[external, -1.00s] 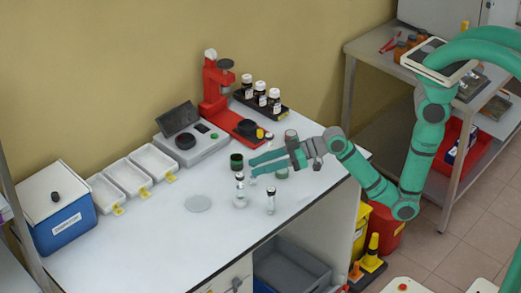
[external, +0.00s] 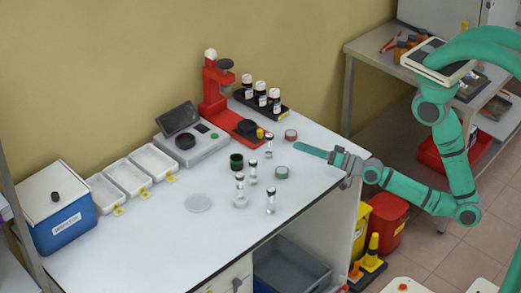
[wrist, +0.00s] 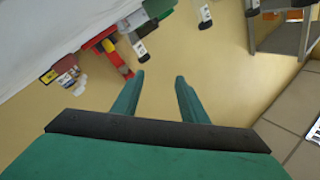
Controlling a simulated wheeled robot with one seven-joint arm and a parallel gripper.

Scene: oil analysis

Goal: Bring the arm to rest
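My gripper (external: 315,153) is above the right end of the white bench (external: 150,240) in the external view, with its fingers pointing left. In the wrist view my gripper (wrist: 160,80) shows two green fingers standing apart with nothing between them. Several small vials stand on the bench to the left of it, including one vial (external: 253,171) and another vial (external: 271,201) near the front edge.
A red press (external: 215,85) and a black rack of bottles (external: 261,98) stand at the back. A device with a screen (external: 190,138), white trays (external: 127,176) and a blue cooler (external: 65,220) are farther left. Yellow and red bins (external: 387,220) stand beside the bench.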

